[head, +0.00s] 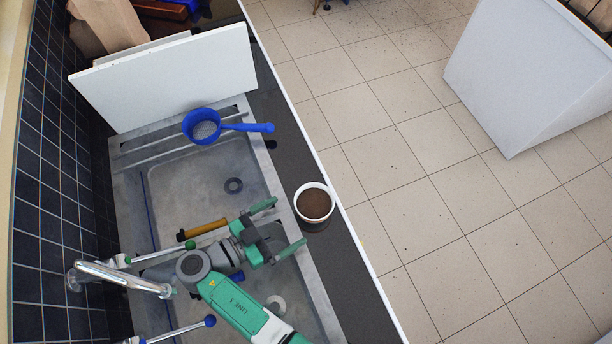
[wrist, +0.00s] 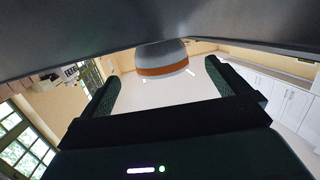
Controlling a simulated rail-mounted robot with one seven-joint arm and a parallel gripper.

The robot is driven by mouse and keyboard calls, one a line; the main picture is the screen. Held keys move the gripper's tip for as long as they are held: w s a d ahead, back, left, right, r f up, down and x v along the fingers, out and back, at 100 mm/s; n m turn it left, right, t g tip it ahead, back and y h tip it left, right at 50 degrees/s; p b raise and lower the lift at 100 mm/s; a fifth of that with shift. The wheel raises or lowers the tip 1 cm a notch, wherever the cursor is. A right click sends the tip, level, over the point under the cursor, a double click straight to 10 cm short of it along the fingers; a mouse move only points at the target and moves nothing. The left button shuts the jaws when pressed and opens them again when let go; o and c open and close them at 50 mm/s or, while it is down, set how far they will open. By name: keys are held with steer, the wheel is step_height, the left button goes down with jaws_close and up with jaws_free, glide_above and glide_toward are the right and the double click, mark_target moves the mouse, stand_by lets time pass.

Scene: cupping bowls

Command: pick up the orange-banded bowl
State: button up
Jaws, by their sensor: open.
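The orange-banded bowl shows its grey-white side and orange band in the wrist view (wrist: 162,70), ahead of and between the two fingers. In the head view a white-rimmed bowl (head: 314,188) filled with dark brown stuff stands upright on the dark counter strip (head: 350,240) right of the sink; its band is not visible from there. My gripper (head: 278,227) is open and empty over the sink's right edge, its green fingers pointing right toward the bowl. The fingers also show in the wrist view (wrist: 163,88). They look apart from the bowl.
The sink (head: 185,185) lies left of the bowl, with a blue-handled strainer (head: 203,126) across its far end. A yellow-handled tool (head: 205,229) and taps (head: 120,278) are near my arm. A white board (head: 170,75) stands behind. The counter's white edge (head: 345,205) drops to the tiled floor.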

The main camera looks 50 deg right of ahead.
mark_target(298, 215)
steer(key=shift+s+f+m+g, duration=0.15)
steer(key=shift+s+m+g, duration=0.15)
steer(key=shift+s, duration=0.05)
steer(key=shift+p+x, duration=0.3)
steer(key=shift+x, duration=0.95)
steer(key=x, duration=0.5)
steer(key=shift+w+d+f, duration=0.15)
steer(key=shift+w+d, duration=0.1)
steer(key=shift+w, duration=0.1)
steer(key=c, duration=1.3)
